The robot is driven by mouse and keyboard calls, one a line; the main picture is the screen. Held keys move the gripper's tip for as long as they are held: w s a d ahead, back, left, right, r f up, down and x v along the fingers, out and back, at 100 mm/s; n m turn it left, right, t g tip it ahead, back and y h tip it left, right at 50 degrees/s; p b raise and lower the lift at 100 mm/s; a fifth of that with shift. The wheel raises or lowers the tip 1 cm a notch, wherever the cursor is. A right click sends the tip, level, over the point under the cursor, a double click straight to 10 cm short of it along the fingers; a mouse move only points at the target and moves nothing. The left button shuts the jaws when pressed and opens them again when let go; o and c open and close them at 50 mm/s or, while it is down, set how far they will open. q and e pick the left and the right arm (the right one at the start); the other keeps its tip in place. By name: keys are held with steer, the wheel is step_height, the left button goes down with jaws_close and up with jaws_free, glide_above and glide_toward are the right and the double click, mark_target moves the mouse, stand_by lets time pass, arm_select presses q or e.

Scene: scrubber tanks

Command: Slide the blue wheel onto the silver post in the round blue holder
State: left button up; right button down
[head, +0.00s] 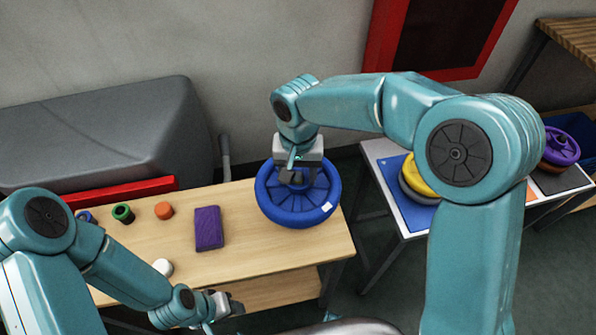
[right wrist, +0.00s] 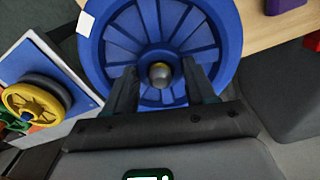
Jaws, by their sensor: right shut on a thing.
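The blue wheel (head: 275,211) is a large spoked disc with a thick rim and a small white label, at the right end of the wooden table. My right gripper (head: 291,177) points down at its middle and is shut on it. In the right wrist view the wheel (right wrist: 225,25) fills the top, with my right fingers (right wrist: 161,92) either side of its centre. A rounded silver tip (right wrist: 160,75) with a brass-coloured ring shows between them. I cannot make out the round holder apart from the wheel. My left gripper (head: 226,303) is low by the table's front edge, its jaws unclear.
The wooden table (head: 262,250) also bears a purple block (head: 208,228), a green ring (head: 122,212), an orange cylinder (head: 164,210) and a white round piece (head: 162,267). A second table at right holds a yellow wheel (head: 417,180) and a purple wheel (head: 562,146).

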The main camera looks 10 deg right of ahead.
steer(key=shift+c, duration=1.4)
jaws_free()
steer(key=shift+r, duration=0.15)
step_height(320, 180, up, 10)
steer(key=p, duration=0.7)
steer(key=shift+p, duration=0.3)
steer(key=shift+s, duration=0.1)
stand_by(0.5)
